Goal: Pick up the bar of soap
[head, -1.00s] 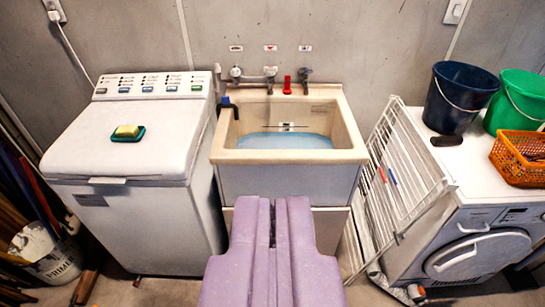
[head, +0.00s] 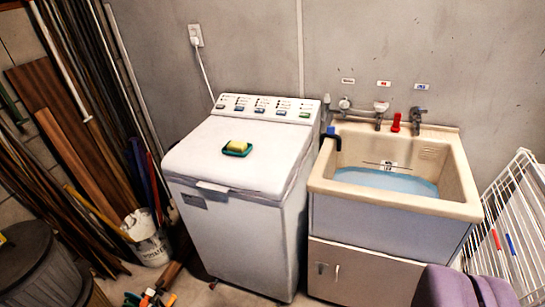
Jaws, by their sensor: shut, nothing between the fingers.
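A yellow bar of soap (head: 238,144) sits in a dark teal dish (head: 229,152) on the white lid of the top-loading washing machine (head: 200,160). My gripper (head: 478,275) shows as purple fingers at the bottom right edge, mostly cut off by the frame. It is shut and empty. It is well to the right of and nearer than the soap, in front of the sink cabinet, touching neither.
A cream sink (head: 455,208) with water stands right of the washer. A white drying rack (head: 530,230) leans at the far right. Planks (head: 60,150), a paint bucket (head: 147,245) and a dark bin (head: 35,265) crowd the left. Small coloured items (head: 150,300) lie on the floor.

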